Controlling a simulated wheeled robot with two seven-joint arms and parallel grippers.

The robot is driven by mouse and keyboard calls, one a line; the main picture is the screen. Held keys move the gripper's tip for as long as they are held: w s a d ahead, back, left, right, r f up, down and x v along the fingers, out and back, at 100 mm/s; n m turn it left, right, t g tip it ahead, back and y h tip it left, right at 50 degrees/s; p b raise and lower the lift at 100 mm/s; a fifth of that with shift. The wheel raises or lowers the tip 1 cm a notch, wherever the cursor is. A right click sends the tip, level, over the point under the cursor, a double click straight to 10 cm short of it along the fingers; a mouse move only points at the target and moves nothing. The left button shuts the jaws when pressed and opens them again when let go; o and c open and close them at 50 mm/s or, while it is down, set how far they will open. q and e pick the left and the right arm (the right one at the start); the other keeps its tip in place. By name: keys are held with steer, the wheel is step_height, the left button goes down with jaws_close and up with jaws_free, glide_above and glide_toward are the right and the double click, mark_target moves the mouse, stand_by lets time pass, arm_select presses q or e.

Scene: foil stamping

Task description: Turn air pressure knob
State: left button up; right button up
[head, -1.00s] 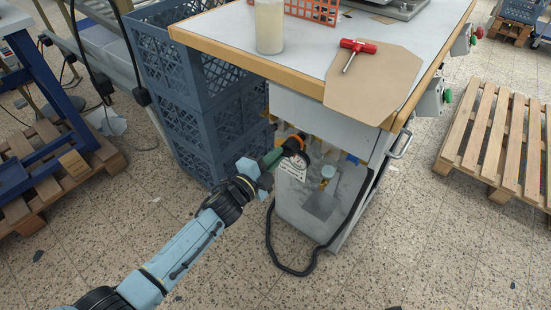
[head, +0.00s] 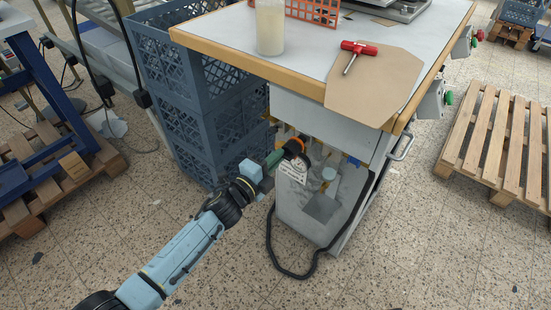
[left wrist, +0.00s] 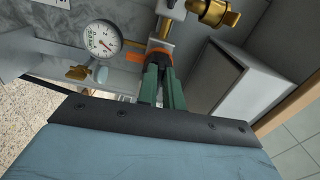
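My left gripper (head: 274,158) is at the front of the machine cabinet, its green fingers pointing at a dark part with an orange ring (head: 297,145) under the table. In the left wrist view, the green fingers (left wrist: 162,82) are close together, with their tips at an orange part (left wrist: 135,57) on the air unit. The fingers hide most of that part, and I cannot tell whether they grip it. A round white pressure gauge (left wrist: 101,38) is just left of the tips. A brass valve (left wrist: 218,13) is above right. My right gripper is not in view.
A work table (head: 222,31) overhangs the cabinet (head: 297,218); it bears a red-handled tool (head: 358,48), a brown sheet (head: 375,90) and a jar (head: 270,28). Blue crates (head: 172,98) stand to the left. A black hose (head: 271,245) loops down in front. A pallet (head: 497,140) lies right.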

arm_select(q)
steer(key=o, duration=0.5)
steer(key=shift+c, duration=0.2)
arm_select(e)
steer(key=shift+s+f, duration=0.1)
arm_select(q)
steer(key=p+v, duration=0.3)
steer(key=v, duration=1)
steer(key=shift+s, duration=0.2)
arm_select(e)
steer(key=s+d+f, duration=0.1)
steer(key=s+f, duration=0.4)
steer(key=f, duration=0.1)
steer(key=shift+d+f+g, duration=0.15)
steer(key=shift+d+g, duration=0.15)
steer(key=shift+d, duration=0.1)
arm_select(q)
steer(key=shift+a, duration=0.1)
